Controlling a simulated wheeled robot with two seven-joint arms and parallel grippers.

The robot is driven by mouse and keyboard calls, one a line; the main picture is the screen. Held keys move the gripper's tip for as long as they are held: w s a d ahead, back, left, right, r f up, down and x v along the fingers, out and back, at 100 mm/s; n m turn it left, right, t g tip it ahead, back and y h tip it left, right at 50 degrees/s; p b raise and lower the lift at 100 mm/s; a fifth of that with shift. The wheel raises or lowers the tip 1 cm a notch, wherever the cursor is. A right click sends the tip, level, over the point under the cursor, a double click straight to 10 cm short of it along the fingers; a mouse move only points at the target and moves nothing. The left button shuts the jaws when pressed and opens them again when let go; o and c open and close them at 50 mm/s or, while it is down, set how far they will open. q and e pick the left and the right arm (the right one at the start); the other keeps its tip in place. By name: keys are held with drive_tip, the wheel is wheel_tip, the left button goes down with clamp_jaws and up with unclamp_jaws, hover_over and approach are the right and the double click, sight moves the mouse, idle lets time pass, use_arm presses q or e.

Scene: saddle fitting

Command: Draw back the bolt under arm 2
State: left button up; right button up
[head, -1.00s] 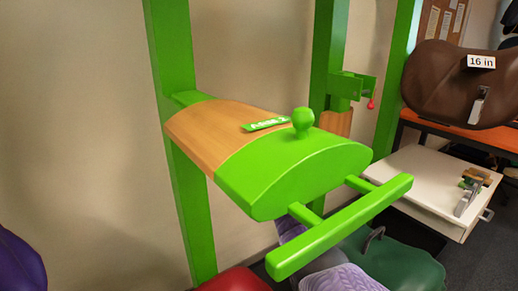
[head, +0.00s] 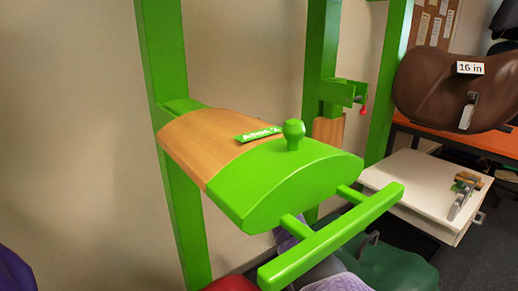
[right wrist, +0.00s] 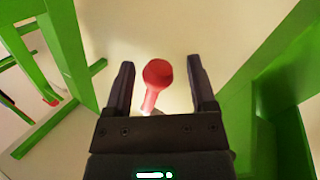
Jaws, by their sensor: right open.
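Arm 2 (head: 215,145) juts from a green post in the head view, with a wooden top, a green front end and a label (head: 258,133) reading "ARM 2". A green knob (head: 293,135) stands on top and a green crossbar (head: 335,238) is at its front. The underside of arm 2 is hidden in the head view. In the right wrist view a red knob (right wrist: 157,72) on a stem lies between the fingers of my right gripper (right wrist: 159,85). The fingers are open, with a gap on each side of the knob. My left gripper is in neither view.
Green frame members flank the right gripper, a post (right wrist: 65,45) at left and a broad one (right wrist: 250,110) at right. Behind arm 2 is a bracket (head: 345,93) with a red knob. A saddle tagged "16 in" (head: 430,90) and a white tray (head: 405,185) are at right.

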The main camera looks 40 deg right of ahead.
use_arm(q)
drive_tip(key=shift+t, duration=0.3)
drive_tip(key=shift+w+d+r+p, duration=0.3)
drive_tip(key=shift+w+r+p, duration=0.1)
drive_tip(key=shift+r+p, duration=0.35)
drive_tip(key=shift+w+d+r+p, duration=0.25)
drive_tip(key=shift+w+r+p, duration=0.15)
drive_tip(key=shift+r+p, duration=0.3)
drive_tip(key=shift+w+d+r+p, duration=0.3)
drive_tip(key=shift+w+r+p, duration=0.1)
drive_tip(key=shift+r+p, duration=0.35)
use_arm(e)
drive_tip(key=v, duration=0.9)
